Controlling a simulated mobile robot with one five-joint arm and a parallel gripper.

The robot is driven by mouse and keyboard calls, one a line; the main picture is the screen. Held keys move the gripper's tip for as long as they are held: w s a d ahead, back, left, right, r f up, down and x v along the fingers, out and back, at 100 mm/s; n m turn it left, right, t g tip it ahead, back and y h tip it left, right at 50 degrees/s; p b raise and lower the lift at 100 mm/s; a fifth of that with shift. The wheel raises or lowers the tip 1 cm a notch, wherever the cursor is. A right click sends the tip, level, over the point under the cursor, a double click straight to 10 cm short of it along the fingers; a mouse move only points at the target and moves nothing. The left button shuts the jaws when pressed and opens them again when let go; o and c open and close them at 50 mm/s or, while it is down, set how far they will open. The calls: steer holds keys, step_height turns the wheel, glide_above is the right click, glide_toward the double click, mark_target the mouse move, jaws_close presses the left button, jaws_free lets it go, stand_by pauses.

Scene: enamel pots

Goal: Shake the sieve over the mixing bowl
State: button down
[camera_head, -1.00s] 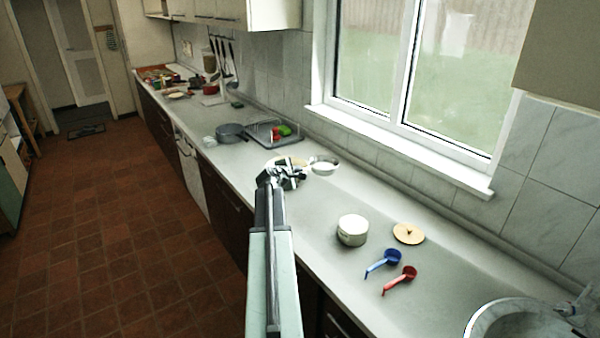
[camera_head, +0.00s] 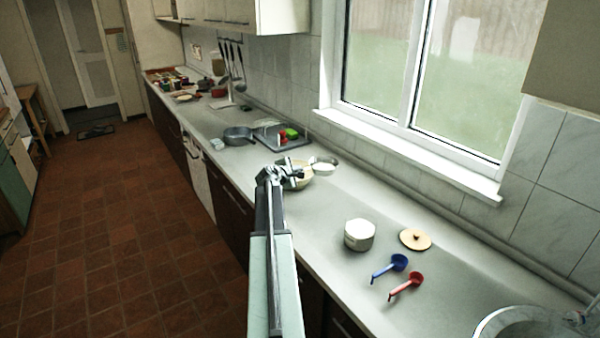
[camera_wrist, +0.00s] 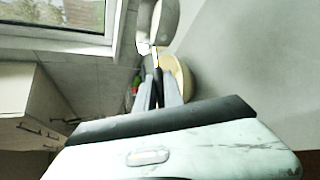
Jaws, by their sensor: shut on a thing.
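My gripper (camera_head: 286,174) is shut on the handle of the sieve (camera_head: 324,166), which reaches out to its right at the end of my extended arm. The sieve is a small round pale-grey bowl shape. It also shows beyond the fingertips in the wrist view (camera_wrist: 166,22). The cream mixing bowl (camera_head: 303,183) stands on the counter, partly hidden behind my gripper, and shows beside my fingers in the wrist view (camera_wrist: 182,76). In the head view the sieve appears toward the bowl's far right side; its exact height above the bowl cannot be told.
On the long counter (camera_head: 335,205), a white pot (camera_head: 359,235), a wooden lid (camera_head: 415,239), a blue scoop (camera_head: 390,267) and a red scoop (camera_head: 405,286) lie nearer me. A grey pan (camera_head: 237,136) and a dish rack (camera_head: 268,134) stand farther back. A sink (camera_head: 525,322) is at lower right.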

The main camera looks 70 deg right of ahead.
steer(key=w+d, duration=0.3)
steer(key=w, duration=0.5)
steer(key=w+d, duration=0.4)
steer(key=w, duration=0.4)
steer(key=shift+w, duration=0.4)
stand_by(2.7)
steer(key=shift+f, duration=0.15)
step_height(320, 180, down, 4)
steer(key=b, duration=0.4)
stand_by(0.7)
